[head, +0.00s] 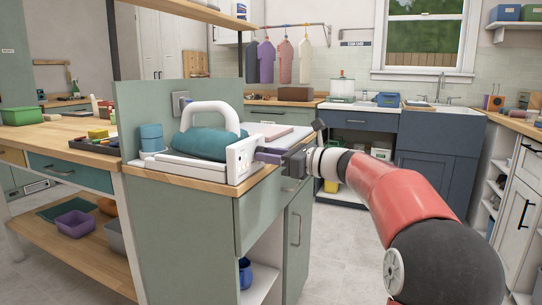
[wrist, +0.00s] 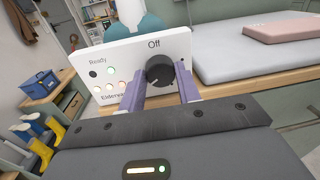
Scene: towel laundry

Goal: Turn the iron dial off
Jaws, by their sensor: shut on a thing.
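The iron (head: 212,140) is a teal and white appliance with a big white handle, standing on the wooden counter of a green cabinet. Its white control panel (wrist: 120,68) fills the upper left of the wrist view, marked "Ready" and "Off", with several small lights. The black dial (wrist: 160,72) is on the panel's right part, just below the word "Off". My gripper (wrist: 162,92) has its two purple fingers on either side of the dial, shut on it. In the head view my gripper (head: 268,156) reaches the panel from the right. The dial is hidden there.
A grey ironing pad with a folded pink cloth (wrist: 287,27) lies right of the panel. A teal cup (head: 151,137) stands left of the iron. A green upright board (head: 135,100) is behind it. Open floor (head: 335,235) lies right of the cabinet.

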